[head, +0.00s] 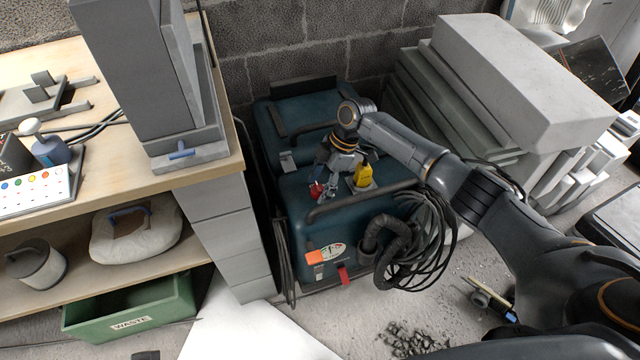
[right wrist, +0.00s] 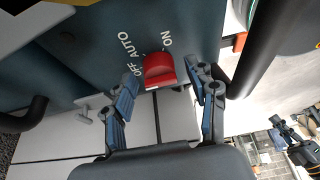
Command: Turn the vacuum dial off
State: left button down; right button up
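The vacuum (head: 290,225) is a dark teal box on the floor against the block wall. Its red dial (head: 316,190) is on the top, partly hidden by my right gripper (head: 328,188). In the right wrist view the red dial (right wrist: 159,70) sits among the printed words OFF, AUTO and ON. I cannot tell clearly which word it points to. My right gripper (right wrist: 163,72) is open, with one finger on each side of the dial. Whether the fingers touch it is unclear. My left gripper is not in view.
A yellow part (head: 363,173) stands on the vacuum beside my right gripper. A handle bar (head: 360,200) and a black hose (head: 385,240) are close by. A workbench (head: 215,165) is at left, and stacked slabs (head: 520,75) are at right.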

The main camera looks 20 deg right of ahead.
jog(key=v, duration=1.2)
dwell(0.3)
